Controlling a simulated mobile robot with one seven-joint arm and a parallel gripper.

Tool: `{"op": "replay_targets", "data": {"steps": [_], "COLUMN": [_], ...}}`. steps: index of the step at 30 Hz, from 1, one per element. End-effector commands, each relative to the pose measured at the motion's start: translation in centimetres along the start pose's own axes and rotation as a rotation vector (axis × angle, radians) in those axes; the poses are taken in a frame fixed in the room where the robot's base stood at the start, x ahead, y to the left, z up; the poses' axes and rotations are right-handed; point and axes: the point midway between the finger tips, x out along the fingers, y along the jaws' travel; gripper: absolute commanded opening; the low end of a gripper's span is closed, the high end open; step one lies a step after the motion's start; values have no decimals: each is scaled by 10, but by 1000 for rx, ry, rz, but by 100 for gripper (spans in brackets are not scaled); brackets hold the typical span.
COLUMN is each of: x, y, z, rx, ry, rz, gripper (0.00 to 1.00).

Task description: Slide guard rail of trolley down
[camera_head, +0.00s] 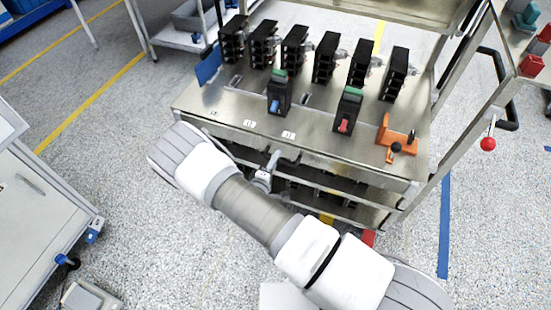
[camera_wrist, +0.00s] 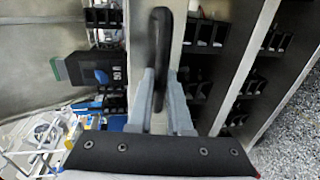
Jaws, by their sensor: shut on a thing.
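The trolley (camera_head: 225,110) stands ahead of me with a steel top. Its guard rail, a steel bar, runs along the front side just below the top edge; it shows upright in the wrist view (camera_wrist: 178,30). A black handle (camera_wrist: 160,45) sits on the rail. My gripper (camera_head: 273,162) is at the trolley's front, below the top edge. In the wrist view my gripper's two grey fingers (camera_wrist: 160,100) are closed around the lower part of the handle. The finger contact is partly hidden in the head view by my arm.
Black breakers stand in a row on the top; a breaker with a blue toggle (camera_head: 279,95) and one with a red toggle (camera_head: 347,112) stand nearer the front. An orange fixture (camera_head: 397,138) sits at the right corner. Lower shelves hold more breakers. A cabinet (camera_head: 35,215) stands left.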

Motion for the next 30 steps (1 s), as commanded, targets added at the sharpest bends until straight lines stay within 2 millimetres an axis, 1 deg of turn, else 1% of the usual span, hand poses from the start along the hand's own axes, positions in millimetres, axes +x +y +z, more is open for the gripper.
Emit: {"op": "replay_targets", "data": {"steps": [1,2,3,7,8,17,20,23,26,30], "x": [-1,-1,-1,-1,-1,-1,-8,-23,-45,-80], "y": [-6,-6,-6,-6,-5,-3,-3,-1,-1,0], "z": [0,0,0,0,0,0,0,0,-1,-1], "rx": [-3,-3,-3,-3,-3,-2,-2,-3,-4,-4], "ry": [2,2,2,1,1,1,2,2,3,4], "rz": [-14,-15,-15,-13,-12,-9,-10,-10,-10,-11], "gripper": [0,0,21,44,47,47,47,47,47,47]}}
